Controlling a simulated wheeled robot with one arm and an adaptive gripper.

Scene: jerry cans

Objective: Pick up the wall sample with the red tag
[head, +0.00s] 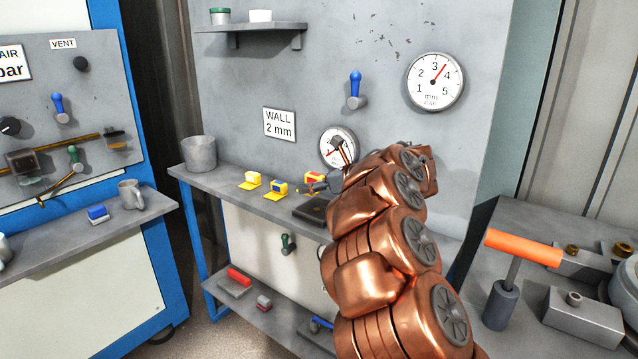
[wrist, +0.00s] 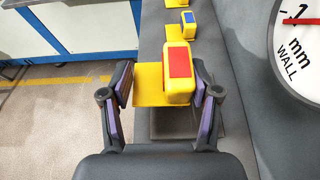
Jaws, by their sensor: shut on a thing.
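The wall sample with the red tag (head: 314,178) is a yellow block with a flat yellow foot. In the wrist view the red-tagged sample (wrist: 180,62) sits between the two fingers of my gripper (wrist: 164,85), which is shut on it. In the head view my gripper (head: 322,184) is over the grey shelf (head: 225,184), beside the dark block on it. The sample looks slightly higher than its neighbours; its underside is hidden. The blue-tagged sample (head: 279,188) stands to its left, also beyond it in the wrist view (wrist: 187,19).
Another yellow sample (head: 250,181) and a grey cup (head: 199,154) stand further left on the shelf. A dark block (head: 311,211) lies under my gripper. The panel behind carries a small gauge (head: 335,146) close to my wrist and a blue lever (head: 355,90).

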